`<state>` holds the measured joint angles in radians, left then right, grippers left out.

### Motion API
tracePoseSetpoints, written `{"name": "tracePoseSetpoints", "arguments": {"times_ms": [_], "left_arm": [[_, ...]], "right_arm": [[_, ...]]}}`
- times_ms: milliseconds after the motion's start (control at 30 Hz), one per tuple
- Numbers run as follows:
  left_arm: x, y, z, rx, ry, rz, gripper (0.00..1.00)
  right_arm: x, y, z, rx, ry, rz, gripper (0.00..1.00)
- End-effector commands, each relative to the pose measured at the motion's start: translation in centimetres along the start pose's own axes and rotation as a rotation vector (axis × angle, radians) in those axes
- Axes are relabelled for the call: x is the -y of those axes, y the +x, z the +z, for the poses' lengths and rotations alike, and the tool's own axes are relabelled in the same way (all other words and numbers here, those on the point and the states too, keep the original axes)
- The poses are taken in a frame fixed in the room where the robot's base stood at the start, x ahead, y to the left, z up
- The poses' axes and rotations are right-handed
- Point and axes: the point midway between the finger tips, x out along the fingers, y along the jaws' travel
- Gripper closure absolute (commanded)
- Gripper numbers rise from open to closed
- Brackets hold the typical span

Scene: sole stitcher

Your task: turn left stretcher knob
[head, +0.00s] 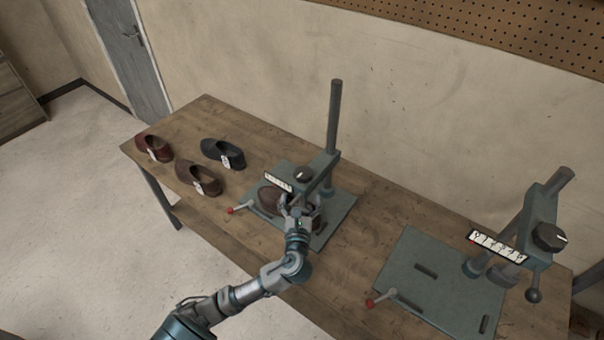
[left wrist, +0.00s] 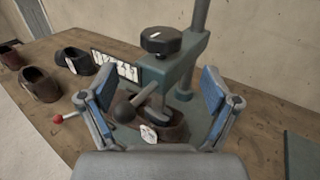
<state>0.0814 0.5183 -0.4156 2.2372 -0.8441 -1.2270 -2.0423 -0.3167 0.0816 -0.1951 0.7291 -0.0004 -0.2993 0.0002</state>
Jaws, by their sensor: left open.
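The left stretcher (head: 335,140) is a grey-green stand with an upright post, a scale plate (head: 279,181) and a dark round knob (head: 304,174) on its head. In the left wrist view the knob (left wrist: 160,40) shows clearly, with a white mark on its top. A brown shoe (left wrist: 150,132) sits on the stretcher's base under the head. My left gripper (head: 299,203) is open in front of the stretcher. In the left wrist view its blue-padded fingers (left wrist: 157,85) stand apart at either side, with the knob beyond and above them, untouched. My right gripper is not in view.
A dark ball-ended lever (left wrist: 124,110) stands out between the fingers. Several shoes (head: 197,178) with tags stand on the left of the wooden table (head: 230,222). A second stretcher (head: 548,237) stands at right. Red-tipped levers (head: 236,210) stick out at the front of both bases.

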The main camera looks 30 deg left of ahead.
Motion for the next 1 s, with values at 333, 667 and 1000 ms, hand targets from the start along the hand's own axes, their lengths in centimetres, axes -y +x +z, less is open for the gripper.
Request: {"name": "tracePoseSetpoints", "arguments": {"times_ms": [333,667,1000], "left_arm": [[0.0,7.6,0.1,0.002,-0.001,0.003,0.12],[-0.1,10.2,0.1,0.0,-0.002,0.003,0.12],[-0.1,10.1,0.1,0.001,-0.002,0.002,0.44]], "right_arm": [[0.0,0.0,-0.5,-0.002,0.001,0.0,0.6],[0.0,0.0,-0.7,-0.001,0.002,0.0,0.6],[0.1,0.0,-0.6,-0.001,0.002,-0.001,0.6]]}}
